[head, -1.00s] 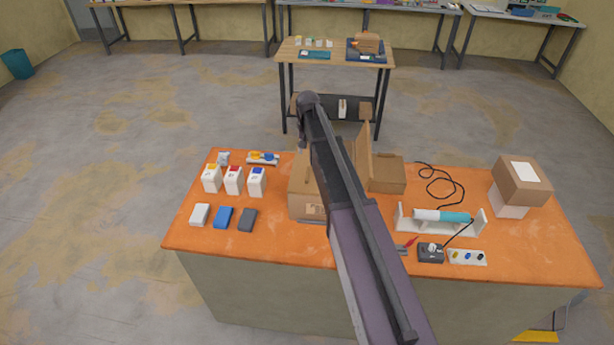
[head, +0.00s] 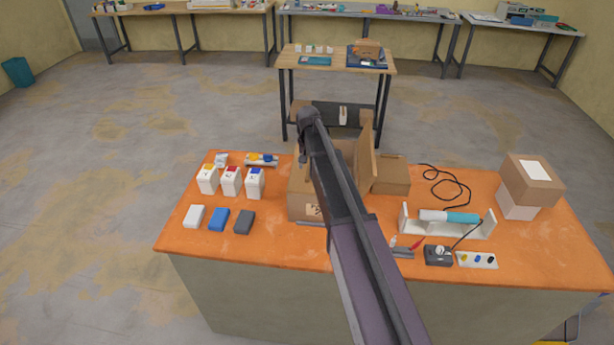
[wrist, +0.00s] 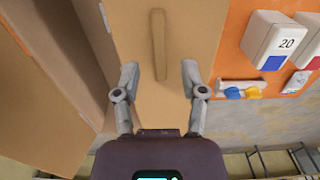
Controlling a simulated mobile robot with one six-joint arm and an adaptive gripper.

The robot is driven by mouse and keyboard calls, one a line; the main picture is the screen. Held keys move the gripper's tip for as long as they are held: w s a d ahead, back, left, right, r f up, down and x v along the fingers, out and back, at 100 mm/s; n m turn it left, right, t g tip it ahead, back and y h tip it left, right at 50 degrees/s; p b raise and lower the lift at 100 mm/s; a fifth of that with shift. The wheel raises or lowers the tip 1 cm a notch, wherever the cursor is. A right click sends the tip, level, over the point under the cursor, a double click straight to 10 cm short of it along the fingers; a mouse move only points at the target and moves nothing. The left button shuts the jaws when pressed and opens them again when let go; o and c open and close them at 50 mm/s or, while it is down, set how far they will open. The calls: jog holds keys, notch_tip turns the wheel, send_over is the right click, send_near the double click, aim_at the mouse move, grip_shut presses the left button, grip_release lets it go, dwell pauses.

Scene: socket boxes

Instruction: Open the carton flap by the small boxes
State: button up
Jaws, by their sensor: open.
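The carton (head: 304,207) stands on the orange table, partly hidden behind my arm in the head view. Its right flap (head: 367,150) stands upright. In the wrist view the flap on the small boxes' side (wrist: 205,30) lies flat, with a raised brown strip (wrist: 158,45) on it. My gripper (wrist: 160,76) is open over this flap, its fingers on either side of the strip's near end. I cannot tell whether they touch the flap. The white small boxes (head: 231,181) stand left of the carton, and one (wrist: 268,42) shows right of the flap in the wrist view.
Flat white, blue and grey blocks (head: 218,219) lie front left. A low brown box (head: 392,176) stands just right of the upright flap. A cylinder on a white stand (head: 446,224), a black cable (head: 444,186) and stacked boxes (head: 530,182) are on the right.

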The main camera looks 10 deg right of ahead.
aim_at(309, 172)
jog(key=shift+f+b, duration=1.25)
jog(key=shift+f, duration=0.35)
grip_shut()
jog(key=shift+a, duration=0.15)
jog(key=shift+d, duration=0.25)
